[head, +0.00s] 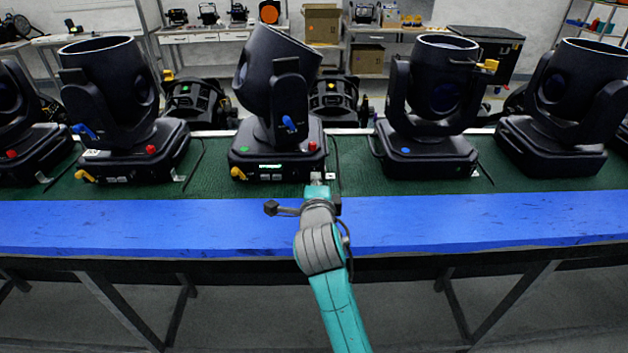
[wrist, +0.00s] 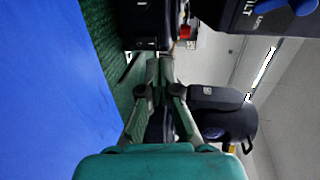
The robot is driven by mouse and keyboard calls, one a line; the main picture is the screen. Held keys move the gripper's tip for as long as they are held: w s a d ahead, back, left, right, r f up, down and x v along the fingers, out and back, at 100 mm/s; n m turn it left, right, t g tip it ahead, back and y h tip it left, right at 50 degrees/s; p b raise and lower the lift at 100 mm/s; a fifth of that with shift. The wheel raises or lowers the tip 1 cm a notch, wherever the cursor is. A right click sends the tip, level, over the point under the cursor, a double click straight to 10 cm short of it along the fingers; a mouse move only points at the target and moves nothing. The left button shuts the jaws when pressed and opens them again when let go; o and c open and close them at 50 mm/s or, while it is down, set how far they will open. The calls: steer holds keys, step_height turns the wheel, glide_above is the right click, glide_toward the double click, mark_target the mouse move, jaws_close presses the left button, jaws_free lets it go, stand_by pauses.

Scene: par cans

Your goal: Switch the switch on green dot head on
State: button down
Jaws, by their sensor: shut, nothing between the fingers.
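The green dot head (head: 278,80) is a black moving-head lamp, tilted, in the middle of the table. Its green dot (head: 244,149) is on the left of its base (head: 275,155). My gripper (head: 317,180) is shut and empty at the right front corner of that base. In the wrist view the fingertips (wrist: 163,62) are close to the base's dark panel (wrist: 146,43), which carries small white marks. I cannot tell whether they touch it. The switch is too small to make out, and its position cannot be told.
A red knob (head: 312,146), a blue lever (head: 289,124) and a yellow lever (head: 238,173) stick out from this head. A blue dot head (head: 430,110) stands to the right, another black head (head: 110,90) to the left. The blue table front (head: 150,225) is clear.

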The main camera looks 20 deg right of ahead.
steer(key=s+a+r, duration=0.2)
steer(key=s+r, duration=0.1)
steer(key=s, duration=0.3)
steer(key=shift+s+r, duration=0.2)
steer(key=shift+s, duration=0.15)
